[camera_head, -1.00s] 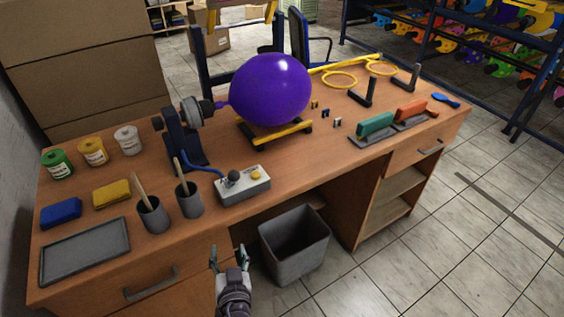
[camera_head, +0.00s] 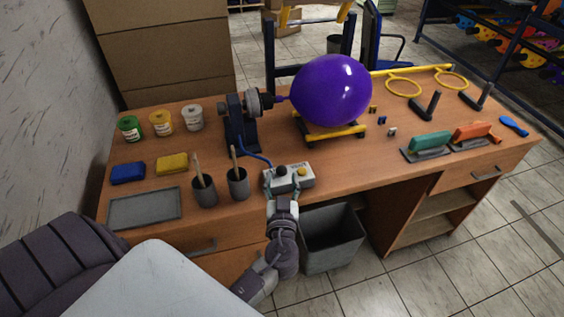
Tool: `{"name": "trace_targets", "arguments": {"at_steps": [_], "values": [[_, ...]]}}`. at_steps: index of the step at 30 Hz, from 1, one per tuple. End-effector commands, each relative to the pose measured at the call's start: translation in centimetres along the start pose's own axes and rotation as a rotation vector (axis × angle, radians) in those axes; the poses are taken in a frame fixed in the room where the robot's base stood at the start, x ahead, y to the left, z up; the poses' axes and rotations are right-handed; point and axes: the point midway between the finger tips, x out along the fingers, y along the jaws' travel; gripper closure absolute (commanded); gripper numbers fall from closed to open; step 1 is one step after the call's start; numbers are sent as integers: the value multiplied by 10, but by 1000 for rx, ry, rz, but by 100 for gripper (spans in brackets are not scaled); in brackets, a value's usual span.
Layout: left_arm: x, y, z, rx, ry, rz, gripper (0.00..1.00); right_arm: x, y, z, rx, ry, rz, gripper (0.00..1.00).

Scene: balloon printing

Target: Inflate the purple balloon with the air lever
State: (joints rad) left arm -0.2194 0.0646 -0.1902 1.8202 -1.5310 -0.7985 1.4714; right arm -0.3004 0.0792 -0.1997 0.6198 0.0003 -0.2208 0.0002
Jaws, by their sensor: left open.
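The purple balloon (camera_head: 333,90) is large and round, its neck on the nozzle of the dark blue air pump (camera_head: 240,127). It sits over a yellow-and-black stand (camera_head: 332,133). A blue hose joins the pump to a grey control box (camera_head: 309,182) at the desk's front edge. The box has a black-knobbed lever (camera_head: 281,171) and a yellow button (camera_head: 302,172). My left gripper (camera_head: 283,183) is open at the near side of the box, its fingers spread below the lever. I cannot tell whether it touches the box. My right gripper is out of view.
Two grey cups (camera_head: 204,192) with sticks stand left of the box. A grey tray (camera_head: 145,208), sponges and paint jars are farther left. Stamps (camera_head: 430,143) and yellow rings lie right on the desk (camera_head: 370,165). A grey bin (camera_head: 332,240) stands below.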

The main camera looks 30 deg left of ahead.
Motion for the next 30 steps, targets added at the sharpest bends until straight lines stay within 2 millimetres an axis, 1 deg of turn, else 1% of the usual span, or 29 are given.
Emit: {"name": "trace_targets", "arguments": {"at_steps": [1,3,7,12,19,20,27,30], "values": [[10,0,-5,2,1,-1,43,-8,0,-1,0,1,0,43],[21,0,-4,1,0,-1,43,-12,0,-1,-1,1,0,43],[35,0,-2,1,-1,0,43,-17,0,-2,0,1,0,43],[42,0,0,-1,-1,0,43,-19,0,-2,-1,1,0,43],[43,0,1,-1,-1,0,43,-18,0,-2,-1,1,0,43],[42,0,1,-1,-2,0,46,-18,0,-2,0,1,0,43],[42,0,1,-1,-2,0,86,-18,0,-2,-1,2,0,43],[42,0,1,-1,-2,0,100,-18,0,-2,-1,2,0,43]]}}
